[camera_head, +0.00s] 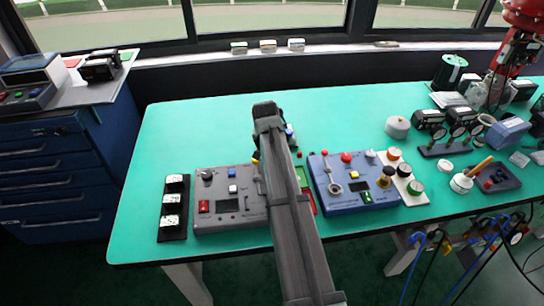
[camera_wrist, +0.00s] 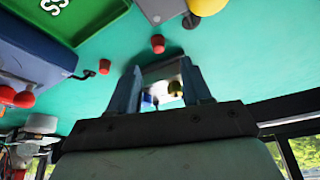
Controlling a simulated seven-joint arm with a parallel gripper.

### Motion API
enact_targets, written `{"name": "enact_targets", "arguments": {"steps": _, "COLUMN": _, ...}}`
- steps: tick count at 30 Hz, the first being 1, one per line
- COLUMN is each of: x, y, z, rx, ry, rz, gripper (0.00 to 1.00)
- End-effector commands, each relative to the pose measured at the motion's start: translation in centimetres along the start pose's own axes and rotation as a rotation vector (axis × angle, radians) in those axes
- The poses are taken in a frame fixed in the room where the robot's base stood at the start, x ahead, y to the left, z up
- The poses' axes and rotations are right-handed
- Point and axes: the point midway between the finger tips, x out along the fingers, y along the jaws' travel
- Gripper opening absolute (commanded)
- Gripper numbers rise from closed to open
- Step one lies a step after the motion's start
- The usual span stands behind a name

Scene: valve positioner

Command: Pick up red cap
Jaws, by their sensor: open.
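A small red cap (camera_wrist: 158,43) stands on the green tabletop in the wrist view, just beyond my fingertips and apart from them. A small red piece beside my arm in the head view (camera_head: 298,155) looks like the same cap. A grey surface with blue and yellow parts shows through the gap. In the head view my arm hides most of the gripper.
The blue control box (camera_head: 354,184) with knobs stands right of my arm, and a grey control box (camera_head: 226,205) stands left. A green tray (camera_wrist: 75,15) lies near the blue box. Gauges and parts crowd the table's right side. The back left tabletop (camera_head: 195,125) is clear.

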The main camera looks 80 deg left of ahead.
Motion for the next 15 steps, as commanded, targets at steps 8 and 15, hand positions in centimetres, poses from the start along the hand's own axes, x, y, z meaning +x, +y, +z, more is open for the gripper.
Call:
{"name": "enact_targets", "arguments": {"steps": 8, "x": 2.3, "y": 0.0, "z": 0.5, "rx": 0.0, "ry": -0.001, "rz": 0.0, "gripper": 0.48}}
{"name": "enact_targets", "arguments": {"steps": 15, "x": 5.0, "y": 0.0, "z": 0.6, "rx": 0.0, "ry": 0.0, "rz": 0.0, "gripper": 0.48}}
